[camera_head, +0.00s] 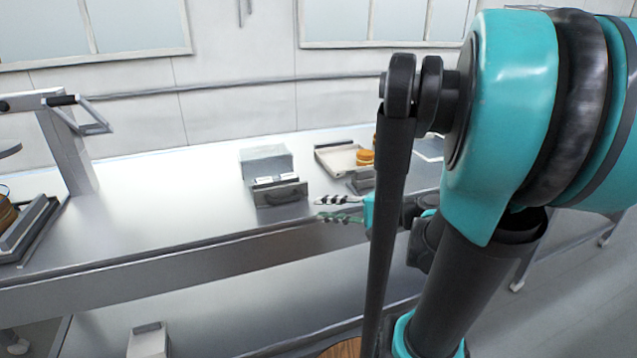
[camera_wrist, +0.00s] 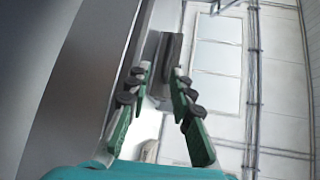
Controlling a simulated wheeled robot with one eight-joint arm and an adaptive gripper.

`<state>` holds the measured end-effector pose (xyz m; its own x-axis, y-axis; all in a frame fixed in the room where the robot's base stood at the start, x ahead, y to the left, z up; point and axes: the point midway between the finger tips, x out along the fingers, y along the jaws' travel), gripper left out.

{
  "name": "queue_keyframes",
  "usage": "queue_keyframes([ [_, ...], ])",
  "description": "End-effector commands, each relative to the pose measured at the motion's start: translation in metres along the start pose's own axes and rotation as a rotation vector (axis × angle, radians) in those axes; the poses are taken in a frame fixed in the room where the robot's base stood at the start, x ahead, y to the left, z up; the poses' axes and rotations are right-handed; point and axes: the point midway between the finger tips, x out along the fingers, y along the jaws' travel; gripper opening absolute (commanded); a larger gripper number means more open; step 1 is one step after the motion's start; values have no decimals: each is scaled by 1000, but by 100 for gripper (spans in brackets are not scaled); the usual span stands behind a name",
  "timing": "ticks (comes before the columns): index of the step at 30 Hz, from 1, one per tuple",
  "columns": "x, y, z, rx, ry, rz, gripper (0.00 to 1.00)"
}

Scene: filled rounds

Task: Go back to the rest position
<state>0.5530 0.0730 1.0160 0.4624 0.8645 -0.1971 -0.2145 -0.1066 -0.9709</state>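My gripper (camera_head: 322,208) is over the metal counter (camera_head: 150,215), pointing left in the head view, just to the right of a grey box with a handle (camera_head: 282,194). In the wrist view its green and black fingers (camera_wrist: 160,72) stand apart with a gap between them, and they hold nothing. A dark grey shape shows beyond the fingertips there. My teal and black arm fills the right of the head view and hides part of the counter.
A shallow tray (camera_head: 334,158) with a round orange-brown item (camera_head: 364,157) sits behind my gripper. A slotted dark holder (camera_head: 30,232) and an upright stand with a handle (camera_head: 68,150) are at the left. The counter's middle left is clear.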

Motion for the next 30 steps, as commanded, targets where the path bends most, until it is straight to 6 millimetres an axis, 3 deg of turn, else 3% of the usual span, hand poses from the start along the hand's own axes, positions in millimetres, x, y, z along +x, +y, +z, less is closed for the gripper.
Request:
queue_keyframes([
  [7,8,90,12,-142,19,384,22],
  [12,-14,154,9,-323,35,707,22],
  [15,-35,181,2,-450,41,884,22],
  [22,-78,205,-19,-693,54,1166,22],
  [30,-91,207,-28,-769,58,1247,22],
])
